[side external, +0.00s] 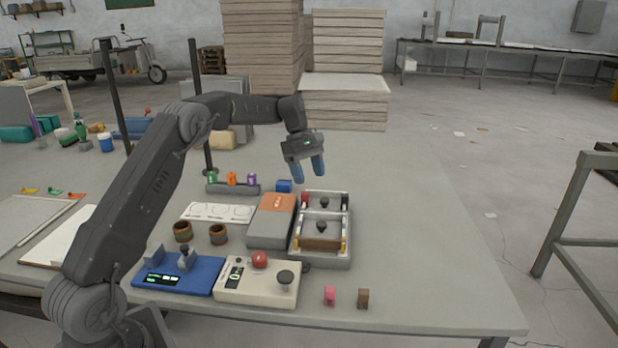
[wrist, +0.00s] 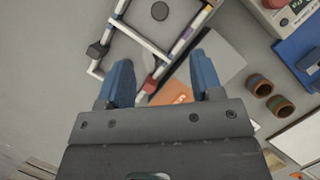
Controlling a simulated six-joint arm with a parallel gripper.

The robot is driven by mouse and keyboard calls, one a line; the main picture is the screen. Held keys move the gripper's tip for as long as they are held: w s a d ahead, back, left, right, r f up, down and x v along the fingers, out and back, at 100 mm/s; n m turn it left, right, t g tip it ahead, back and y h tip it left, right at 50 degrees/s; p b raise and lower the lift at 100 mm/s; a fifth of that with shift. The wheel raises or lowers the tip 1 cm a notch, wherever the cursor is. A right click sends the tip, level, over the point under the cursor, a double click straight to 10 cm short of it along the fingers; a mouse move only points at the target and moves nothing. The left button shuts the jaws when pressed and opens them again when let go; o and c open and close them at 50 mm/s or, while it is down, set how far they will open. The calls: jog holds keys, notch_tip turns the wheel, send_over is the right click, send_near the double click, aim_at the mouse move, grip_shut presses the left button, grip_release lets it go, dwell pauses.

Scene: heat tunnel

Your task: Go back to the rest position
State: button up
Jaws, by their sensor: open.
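My gripper (side external: 308,170) is raised above the back of the table, over the far end of the heat tunnel unit. Its two blue fingers point down and stand apart with nothing between them. In the wrist view my gripper (wrist: 160,82) shows the same open blue fingers. Below it is a framed unit (side external: 346,222) with white rails and dark knobs, which also shows in the wrist view (wrist: 150,42). Beside it sits a grey box with an orange top (side external: 277,204). The gripper touches none of these.
A blue box (side external: 200,280) and a cream control box with a red button (side external: 228,290) stand at the front. Two brown cups (side external: 182,232) stand behind them. A pink piece (side external: 329,296) and a brown piece (side external: 363,298) lie near the front edge. The table's right side is clear.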

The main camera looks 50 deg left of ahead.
jog(key=s+d+r+m+t+y, duration=0.25)
jog(key=s+d+r+m, duration=0.65)
jog(key=s+d+r, duration=0.45)
jog(key=s+d+f+m+t, duration=0.1)
jog(key=s+d+m, duration=0.1)
jog(key=s, duration=0.4)
jog(key=s+d+f+m+t+y, duration=0.1)
jog(key=s+d+f+m, duration=0.1)
jog(key=s+m, duration=0.2)
jog(key=s+d+f+m+t+y, duration=0.1)
jog(key=s+d+m, duration=0.1)
jog(key=s, duration=0.8)
jog(key=shift+d+f+m, duration=0.15)
jog(key=shift+f+m, duration=0.1)
jog(key=shift+m, duration=0.25)
